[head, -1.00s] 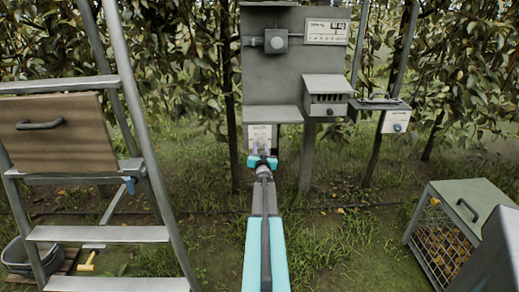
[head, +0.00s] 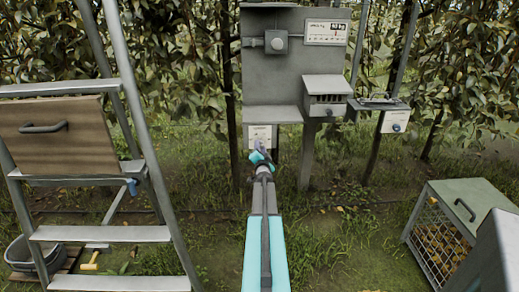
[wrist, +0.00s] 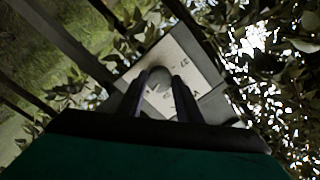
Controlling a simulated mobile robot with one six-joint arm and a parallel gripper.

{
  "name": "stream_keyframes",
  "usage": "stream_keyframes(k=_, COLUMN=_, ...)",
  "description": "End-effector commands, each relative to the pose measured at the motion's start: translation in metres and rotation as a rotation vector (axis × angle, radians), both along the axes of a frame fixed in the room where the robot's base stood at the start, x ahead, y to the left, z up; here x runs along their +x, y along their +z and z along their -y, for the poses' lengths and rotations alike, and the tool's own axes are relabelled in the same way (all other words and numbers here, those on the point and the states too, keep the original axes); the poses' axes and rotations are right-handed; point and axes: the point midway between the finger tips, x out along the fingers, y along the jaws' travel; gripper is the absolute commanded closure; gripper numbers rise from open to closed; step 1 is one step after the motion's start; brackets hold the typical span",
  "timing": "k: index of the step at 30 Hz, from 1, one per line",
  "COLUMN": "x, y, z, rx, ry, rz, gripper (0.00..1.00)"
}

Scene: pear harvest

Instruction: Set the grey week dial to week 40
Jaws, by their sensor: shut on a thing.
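The grey week dial sits on a pale plate (head: 260,132) at the lower left of the grey post board in the head view. In the wrist view the round grey dial (wrist: 159,75) shows between my two dark fingers, with the plate (wrist: 185,58) tilted behind it. My gripper (head: 260,150) is shut on the dial, and its teal body is rolled to a slant. It also shows in the wrist view (wrist: 159,86). The fingers cover part of the dial and plate, and the week marks are too small and blurred to read.
A ladder with a wooden panel (head: 52,128) stands left. A lidded mesh crate (head: 445,235) stands right.

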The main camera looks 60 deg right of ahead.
Motion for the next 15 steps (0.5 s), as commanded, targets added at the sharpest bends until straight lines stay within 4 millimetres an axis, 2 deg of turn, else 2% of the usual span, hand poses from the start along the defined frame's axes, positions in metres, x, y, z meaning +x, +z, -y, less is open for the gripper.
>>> stream_keyframes(k=14, x=-0.0014, y=0.003, z=0.0031, rx=0.008, ry=-0.003, rz=0.02, gripper=0.91)
stream_keyframes(k=15, x=-0.0014, y=0.003, z=0.003, rx=0.007, ry=-0.003, rz=0.019, gripper=0.63)
